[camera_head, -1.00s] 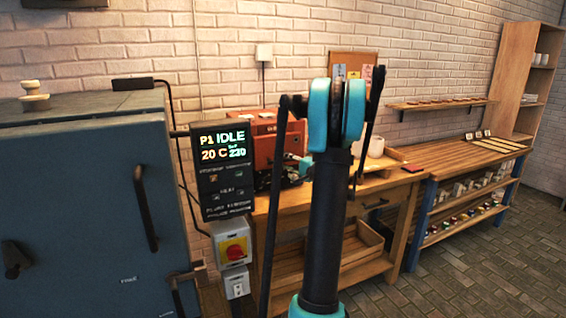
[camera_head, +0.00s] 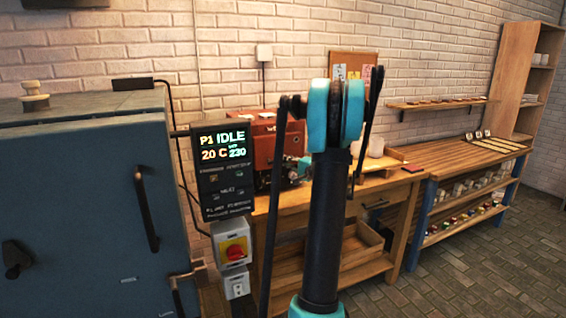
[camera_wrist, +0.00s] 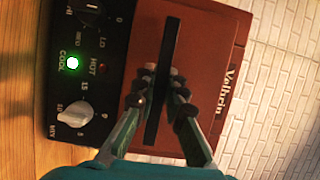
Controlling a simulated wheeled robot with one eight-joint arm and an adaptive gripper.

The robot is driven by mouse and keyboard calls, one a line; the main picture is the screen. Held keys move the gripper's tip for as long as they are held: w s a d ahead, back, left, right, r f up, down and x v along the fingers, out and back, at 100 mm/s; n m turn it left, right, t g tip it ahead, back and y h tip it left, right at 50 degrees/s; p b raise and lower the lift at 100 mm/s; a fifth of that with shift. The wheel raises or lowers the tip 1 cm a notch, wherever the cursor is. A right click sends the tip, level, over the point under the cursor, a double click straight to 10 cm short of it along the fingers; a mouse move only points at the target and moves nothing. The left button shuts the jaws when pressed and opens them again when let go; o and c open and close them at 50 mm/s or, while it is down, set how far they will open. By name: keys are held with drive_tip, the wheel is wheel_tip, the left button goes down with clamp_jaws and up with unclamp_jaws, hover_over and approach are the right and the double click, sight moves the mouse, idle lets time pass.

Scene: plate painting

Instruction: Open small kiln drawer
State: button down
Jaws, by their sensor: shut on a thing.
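The small kiln (camera_wrist: 206,60) is a red-brown box with a black control panel (camera_wrist: 85,75); its green lamp marked COOL is lit. A long black bar handle (camera_wrist: 169,42) stands out from its drawer front. My gripper (camera_wrist: 161,74) is shut on the handle, with one finger on each side of the bar. In the head view the small kiln (camera_head: 249,138) stands on the wooden bench, partly hidden by my arm. There my gripper is mostly hidden behind my own arm. I see no clear gap at the drawer's edge.
A large blue kiln (camera_head: 75,190) stands at the left, with a controller (camera_head: 222,170) reading IDLE, 20 C. A red rotary switch (camera_head: 234,250) sits below it. Pale cups (camera_head: 376,147) stand on the wooden bench (camera_head: 400,187). Floor at the right is clear.

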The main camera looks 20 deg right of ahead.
drive_tip(key=s, duration=1.5)
drive_tip(key=shift+d, duration=0.25)
drive_tip(key=c, duration=1.6)
unclamp_jaws()
drive_tip(key=shift+o, duration=0.2)
drive_tip(key=shift+s, duration=0.1)
drive_tip(key=v, duration=1.2)
